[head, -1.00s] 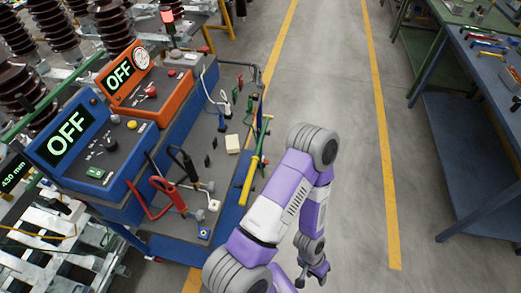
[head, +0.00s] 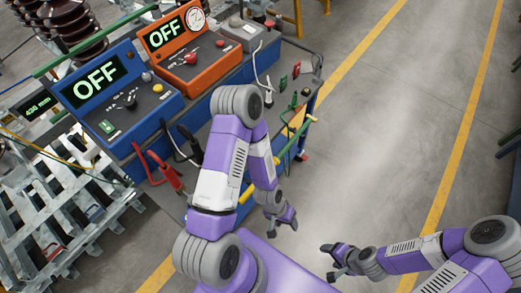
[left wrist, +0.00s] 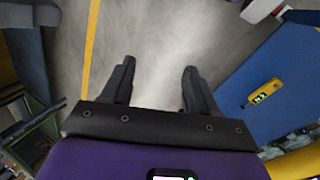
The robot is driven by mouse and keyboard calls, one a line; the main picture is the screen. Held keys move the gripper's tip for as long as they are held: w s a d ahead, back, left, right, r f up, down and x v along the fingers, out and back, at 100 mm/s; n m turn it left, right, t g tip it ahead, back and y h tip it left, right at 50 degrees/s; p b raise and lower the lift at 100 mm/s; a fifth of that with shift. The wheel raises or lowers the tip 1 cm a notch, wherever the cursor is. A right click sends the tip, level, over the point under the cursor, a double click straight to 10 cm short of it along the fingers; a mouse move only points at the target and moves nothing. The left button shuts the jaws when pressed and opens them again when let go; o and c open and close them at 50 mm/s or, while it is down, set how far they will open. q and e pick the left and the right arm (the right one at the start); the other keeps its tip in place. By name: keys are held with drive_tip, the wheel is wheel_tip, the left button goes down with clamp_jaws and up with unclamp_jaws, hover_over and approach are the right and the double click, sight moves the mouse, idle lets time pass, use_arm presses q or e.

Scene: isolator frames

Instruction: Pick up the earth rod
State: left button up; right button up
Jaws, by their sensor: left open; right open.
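What looks like the earth rod, a long piece with a yellow handle (head: 247,194), lies along the right edge of the blue trolley in the head view. My left arm covers much of it. A thin green length shows beyond the arm, but I cannot tell whether it is part of the rod. My left gripper (head: 288,216) is open and empty, over the floor right of the trolley and apart from the handle. Its two spread fingers also show in the left wrist view (left wrist: 158,76). My right gripper (head: 332,262) is open and empty above the floor, right of the left one.
The trolley carries a blue box (head: 120,98) and an orange box (head: 188,52), both reading OFF. Red and black clamps with cables hang near its front. A pale slatted metal frame (head: 70,205) stands at left. In the left wrist view, a yellow meter (left wrist: 263,94) sits on a blue surface.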

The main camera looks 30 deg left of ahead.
sight(279, 157)
use_arm(q)
drive_tip(key=w+a+r+m, duration=0.1)
drive_tip(key=w+a+r, duration=0.1)
drive_tip(key=w+a, duration=0.2)
drive_tip(key=w+a+r+m+y+p, duration=0.1)
drive_tip(key=w+a+r, duration=0.2)
drive_tip(key=w+a, duration=0.2)
drive_tip(key=w+a+r+m+y+p, duration=0.1)
drive_tip(key=w+a+r, duration=0.1)
drive_tip(key=w+a, duration=0.3)
drive_tip(key=shift+w+a+r, duration=0.1)
drive_tip(key=shift+a+r, duration=0.1)
drive_tip(key=shift+a, duration=0.9)
drive_tip(key=shift+w+a+r, duration=0.1)
drive_tip(key=shift+a+r, duration=0.1)
drive_tip(key=shift+a, duration=0.85)
drive_tip(key=shift+g, duration=0.3)
drive_tip(key=x, duration=0.7)
drive_tip(key=shift+s+a+f+b, duration=0.1)
drive_tip(key=shift+a+f+b, duration=0.1)
drive_tip(key=shift+a+b, duration=0.15)
clamp_jaws()
use_arm(e)
drive_tip(key=shift+w+a+r, duration=0.1)
drive_tip(key=shift+w+r, duration=0.05)
drive_tip(key=shift+r, duration=0.25)
drive_tip(key=shift+w+a+r, duration=0.1)
drive_tip(key=shift+r, duration=0.3)
